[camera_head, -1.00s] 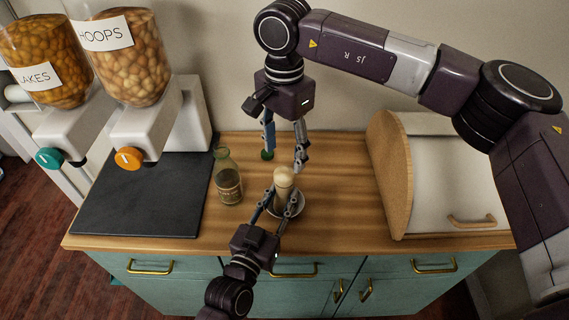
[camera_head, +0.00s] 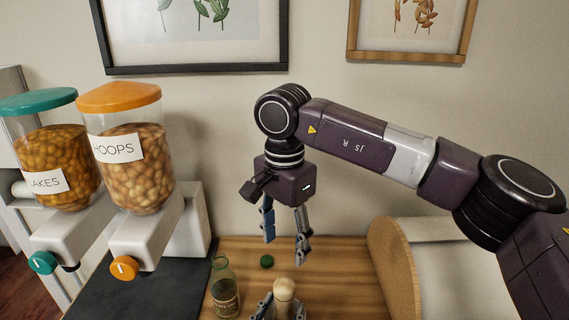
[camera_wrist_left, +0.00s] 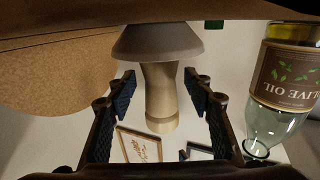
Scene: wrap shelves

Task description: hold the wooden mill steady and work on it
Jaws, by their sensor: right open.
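The wooden mill (camera_head: 284,289), pale and round-topped, stands upright near the bottom edge of the head view. In the left wrist view, which is upside down, the mill (camera_wrist_left: 161,92) stands in a small grey bowl (camera_wrist_left: 157,42). My left gripper (camera_head: 281,308) has one finger on each side of the mill. In the left wrist view a narrow gap shows between each finger and the mill, so the left gripper (camera_wrist_left: 160,92) is open around it. My right gripper (camera_head: 286,244) is open and empty, pointing down above and behind the mill.
An olive oil bottle (camera_head: 225,290) stands left of the mill; a green cap (camera_head: 267,262) lies behind it. Two cereal dispensers (camera_head: 130,165) stand at the left beside a dark mat (camera_head: 130,295). A wooden-sided bread box (camera_head: 390,262) stands at the right.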

